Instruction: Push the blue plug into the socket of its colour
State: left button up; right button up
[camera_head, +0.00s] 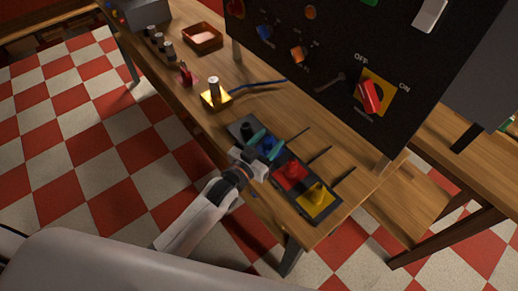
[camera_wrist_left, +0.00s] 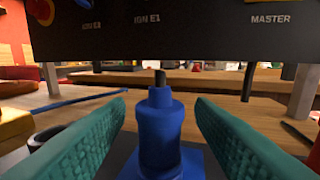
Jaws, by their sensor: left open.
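The blue plug (camera_head: 268,147) stands upright on a dark strip (camera_head: 303,188) near the table's front edge. In the left wrist view the blue plug (camera_wrist_left: 161,125) has a stepped body with a dark tip and a wide blue base. My left gripper (camera_head: 265,144) is open, with its teal fingers on either side of the plug. Gaps show between the fingers and the plug in the left wrist view. The strip also carries a black piece (camera_head: 246,129), a red piece (camera_head: 291,171) and a yellow piece (camera_head: 317,196). My right gripper is not in view.
A dark panel (camera_head: 330,45) with switches rises behind the strip. A yellow block with a metal post (camera_head: 214,93) and a blue cable (camera_head: 262,83) lie to the left. An orange-brown tray (camera_head: 203,37) stands farther back.

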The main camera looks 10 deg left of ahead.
pick_arm(q)
jog(key=b+v, duration=0.1)
jog(key=v, duration=1)
jog(key=shift+s, duration=0.25)
jog(key=shift+a, duration=0.1)
